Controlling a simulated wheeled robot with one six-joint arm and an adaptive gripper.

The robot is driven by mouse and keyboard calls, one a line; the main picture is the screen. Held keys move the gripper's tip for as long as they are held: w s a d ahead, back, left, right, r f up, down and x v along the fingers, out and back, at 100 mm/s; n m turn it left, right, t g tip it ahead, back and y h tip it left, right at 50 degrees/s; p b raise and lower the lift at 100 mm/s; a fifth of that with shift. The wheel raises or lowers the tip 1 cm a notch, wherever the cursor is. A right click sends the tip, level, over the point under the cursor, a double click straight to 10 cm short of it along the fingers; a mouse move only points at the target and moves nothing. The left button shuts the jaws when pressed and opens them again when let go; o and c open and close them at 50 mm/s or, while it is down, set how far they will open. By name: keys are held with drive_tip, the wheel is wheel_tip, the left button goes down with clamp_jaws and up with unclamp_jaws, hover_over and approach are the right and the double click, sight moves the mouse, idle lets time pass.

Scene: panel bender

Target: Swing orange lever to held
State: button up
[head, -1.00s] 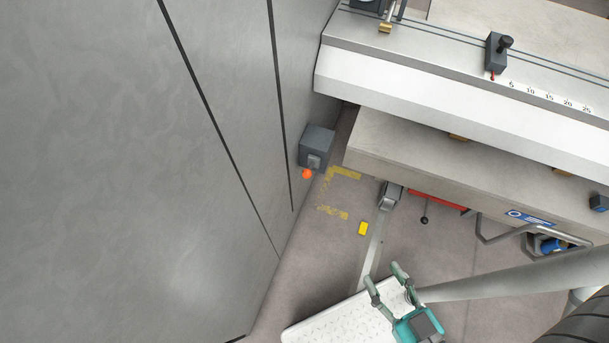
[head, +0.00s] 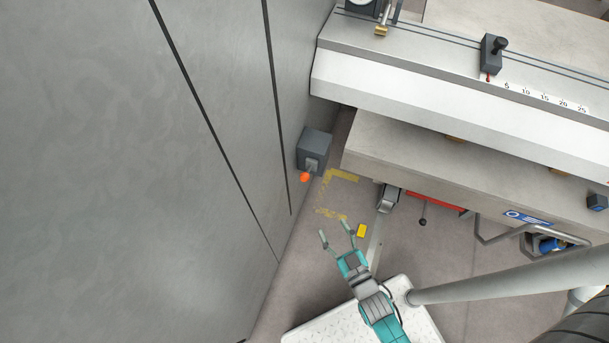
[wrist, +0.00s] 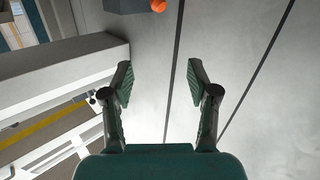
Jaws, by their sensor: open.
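The orange lever's round end (head: 305,177) shows at the lower edge of a dark grey box (head: 314,148) on the grey panel wall. In the wrist view the orange end (wrist: 158,6) is at the top edge, partly cut off, beside the box (wrist: 125,5). My gripper (head: 336,238) is open and empty. In the head view it is below and a little right of the lever, clearly apart from it. In the wrist view its fingers (wrist: 163,85) are spread, with only the wall behind them. The lever's arm is mostly hidden behind its orange end.
The grey wall (head: 130,180) fills the left. The machine bed (head: 450,160) juts out at the right, with a red bar (head: 435,201) and a bent rail (head: 490,238) under it. A yellow block (head: 361,231) is near my gripper. The floor between wall and bed is narrow.

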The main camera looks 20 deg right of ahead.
approach(304, 176)
drive_tip(key=shift+n+t, duration=0.3)
drive_tip(key=shift+t, duration=0.1)
drive_tip(key=w, duration=0.3)
drive_tip(key=w+f, duration=0.1)
drive_tip(key=w, duration=0.3)
drive_tip(key=w+f, duration=0.1)
drive_tip(key=w, duration=0.2)
drive_tip(key=shift+w+d, duration=0.2)
drive_tip(key=shift+w, duration=0.1)
clamp_jaws()
